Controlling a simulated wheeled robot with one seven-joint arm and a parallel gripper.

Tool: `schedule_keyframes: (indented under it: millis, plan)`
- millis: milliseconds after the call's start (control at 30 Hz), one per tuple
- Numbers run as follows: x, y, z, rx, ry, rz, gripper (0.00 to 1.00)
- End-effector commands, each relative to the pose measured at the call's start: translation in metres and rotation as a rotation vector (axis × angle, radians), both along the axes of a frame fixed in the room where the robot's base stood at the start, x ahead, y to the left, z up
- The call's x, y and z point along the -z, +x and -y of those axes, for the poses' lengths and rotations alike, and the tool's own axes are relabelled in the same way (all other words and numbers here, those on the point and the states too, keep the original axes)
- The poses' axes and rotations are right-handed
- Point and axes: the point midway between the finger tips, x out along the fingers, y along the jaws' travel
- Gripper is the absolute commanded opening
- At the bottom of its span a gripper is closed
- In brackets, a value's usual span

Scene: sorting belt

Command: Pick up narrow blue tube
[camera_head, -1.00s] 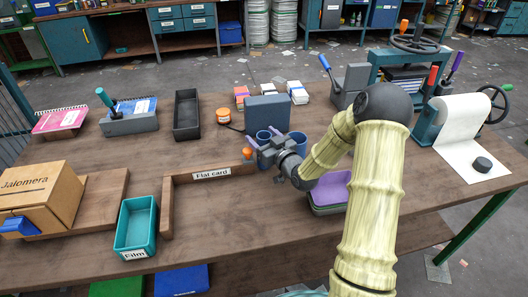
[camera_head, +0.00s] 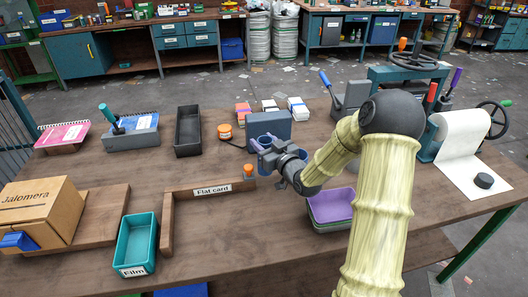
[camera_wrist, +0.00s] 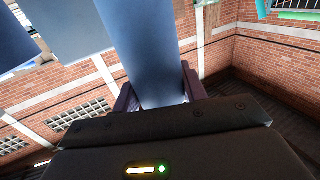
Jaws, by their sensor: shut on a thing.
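In the wrist view a smooth blue tube (camera_wrist: 157,55) stands between the two purple fingers of my gripper (camera_wrist: 159,95), which touch it on both sides. In the head view my gripper (camera_head: 264,148) is at the middle of the bench, in front of an upright blue-grey box (camera_head: 270,130). Blue tube shapes show around the fingers there, partly hidden by the gripper. I cannot tell from the head view whether the held tube is clear of the bench. Other blue shapes (camera_wrist: 60,30) show left of the held tube in the wrist view.
A wooden corner rail labelled "Flat card" (camera_head: 215,190) and a teal "Film" bin (camera_head: 137,243) lie front left. A purple tray (camera_head: 333,206) sits below my arm. A black tray (camera_head: 188,131) and an orange-lidded jar (camera_head: 224,131) are behind left. The left-middle bench is mostly clear.

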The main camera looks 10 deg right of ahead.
Motion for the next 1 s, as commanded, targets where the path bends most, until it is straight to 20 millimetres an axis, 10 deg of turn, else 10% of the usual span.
schedule_keyframes:
  millis: [300,1000]
  plan:
    - [-0.050,0.000,0.000,0.000,-0.001,0.003,0.10]
    - [-0.053,0.000,0.000,0.000,0.000,0.000,0.10]
